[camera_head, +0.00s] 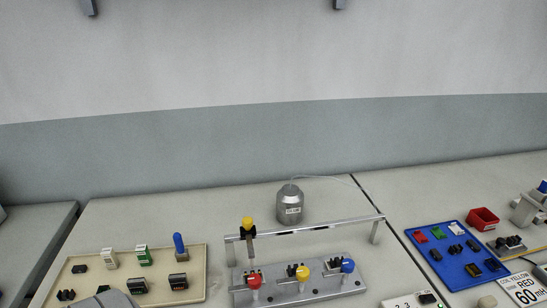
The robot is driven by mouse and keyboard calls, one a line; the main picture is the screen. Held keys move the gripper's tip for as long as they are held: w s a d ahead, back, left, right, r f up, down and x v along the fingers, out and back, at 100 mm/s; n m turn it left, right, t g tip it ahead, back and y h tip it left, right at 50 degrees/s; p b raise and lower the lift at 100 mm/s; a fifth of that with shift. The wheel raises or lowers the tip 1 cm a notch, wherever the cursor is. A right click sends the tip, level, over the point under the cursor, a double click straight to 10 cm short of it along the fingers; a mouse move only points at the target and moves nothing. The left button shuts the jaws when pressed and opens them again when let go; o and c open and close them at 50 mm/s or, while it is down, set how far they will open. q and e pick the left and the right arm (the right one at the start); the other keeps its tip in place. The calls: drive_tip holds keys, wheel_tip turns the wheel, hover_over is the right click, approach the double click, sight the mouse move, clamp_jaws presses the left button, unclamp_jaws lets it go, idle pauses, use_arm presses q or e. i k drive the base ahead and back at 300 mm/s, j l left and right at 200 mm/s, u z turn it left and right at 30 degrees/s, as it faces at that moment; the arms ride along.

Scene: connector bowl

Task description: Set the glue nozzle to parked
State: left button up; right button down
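The glue nozzle (250,246) hangs on the left end of a metal rail (320,228), with a yellow knob on top and a thin body reaching down. In this view its tip is just above the red-knobbed station of the grey fixture (325,286); whether it touches is too small to tell. A grey glue bottle (290,207) with a label stands behind the rail, and a thin clear tube runs from its top to the right. I cannot make out a parked mark on the rail.
A beige tray (196,262) with connectors and a blue-handled tool (179,246) is at the left. A blue tray (455,284) with connectors, a red bin (483,218) and a sign (523,289) are at the right. The bench behind the beige tray is clear.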

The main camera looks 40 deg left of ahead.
sight(248, 230)
drive_tip(key=u, duration=1.55)
drive_tip(key=k+l+u, duration=0.25)
drive_tip(key=k+l, duration=0.15)
